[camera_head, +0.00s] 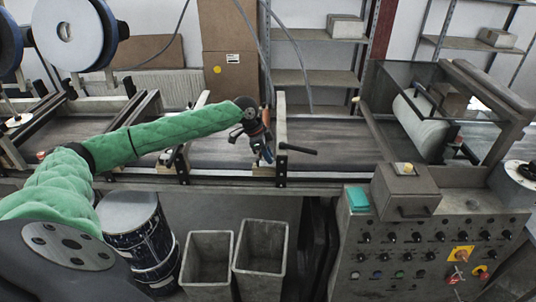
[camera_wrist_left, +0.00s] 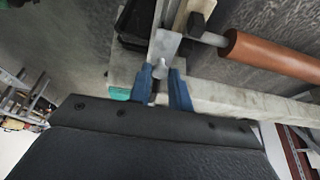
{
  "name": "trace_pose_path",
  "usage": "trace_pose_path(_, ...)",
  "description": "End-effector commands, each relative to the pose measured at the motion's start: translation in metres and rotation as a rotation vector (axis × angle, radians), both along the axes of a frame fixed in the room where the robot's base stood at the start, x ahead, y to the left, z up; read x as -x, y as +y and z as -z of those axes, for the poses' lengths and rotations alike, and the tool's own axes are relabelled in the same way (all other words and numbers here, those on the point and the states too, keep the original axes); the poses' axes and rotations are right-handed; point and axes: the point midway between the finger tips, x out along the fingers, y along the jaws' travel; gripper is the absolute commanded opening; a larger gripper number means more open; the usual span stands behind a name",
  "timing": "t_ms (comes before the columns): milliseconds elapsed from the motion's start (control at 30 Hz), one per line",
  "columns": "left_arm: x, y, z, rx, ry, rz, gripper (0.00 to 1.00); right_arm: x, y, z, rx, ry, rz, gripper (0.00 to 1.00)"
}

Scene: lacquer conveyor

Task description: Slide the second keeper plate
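My left gripper (camera_head: 264,152) is at the front rail of the conveyor, close beside the upright bracket with a black handle (camera_head: 282,135). In the left wrist view its two blue fingers (camera_wrist_left: 162,88) stand apart on either side of a small grey metal piece (camera_wrist_left: 160,68), which I take for the keeper plate. Whether the fingers press on it cannot be seen. Another bracket (camera_head: 181,162) stands on the rail to the left. My right gripper is not in view.
The grey conveyor belt (camera_head: 335,145) runs behind the rail. In the left wrist view an orange-brown roller-shaped handle (camera_wrist_left: 270,55) lies close to the right of the fingers. A control panel (camera_head: 430,245) stands front right; two grey bins (camera_head: 262,235) stand below the rail.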

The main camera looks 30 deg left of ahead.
Motion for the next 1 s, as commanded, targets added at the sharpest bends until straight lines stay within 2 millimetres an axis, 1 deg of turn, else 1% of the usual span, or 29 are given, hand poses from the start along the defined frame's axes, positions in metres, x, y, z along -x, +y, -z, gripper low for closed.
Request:
trace_pose_path(167, 0.0, 0.0, 0.0, 0.0, 0.0, 0.0, 0.0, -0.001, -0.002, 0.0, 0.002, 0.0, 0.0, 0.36)
trace_pose_path(267, -0.004, 0.002, -0.001, 0.001, -0.001, -0.001, 0.0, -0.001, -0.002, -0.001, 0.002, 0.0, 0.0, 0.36)
trace_pose_path(433, -0.022, 0.013, -0.002, 0.002, -0.003, -0.003, 0.0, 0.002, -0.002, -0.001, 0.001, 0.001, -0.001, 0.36)
trace_pose_path(533, -0.029, 0.017, -0.001, 0.002, -0.001, -0.002, 0.0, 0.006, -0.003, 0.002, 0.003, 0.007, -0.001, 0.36)
trace_pose_path(767, -0.03, 0.019, -0.002, -0.001, -0.005, -0.003, 0.0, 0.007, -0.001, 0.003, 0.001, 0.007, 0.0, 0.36)
trace_pose_path(800, -0.03, 0.019, -0.003, -0.001, -0.005, -0.003, 0.23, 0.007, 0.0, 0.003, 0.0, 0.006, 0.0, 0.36)
trace_pose_path(900, -0.03, 0.019, -0.002, -0.001, -0.005, -0.003, 0.41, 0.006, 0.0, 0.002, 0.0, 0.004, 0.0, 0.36)
trace_pose_path(1000, -0.029, 0.018, -0.002, 0.0, -0.003, -0.002, 0.41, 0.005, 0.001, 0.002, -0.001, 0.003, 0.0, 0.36)
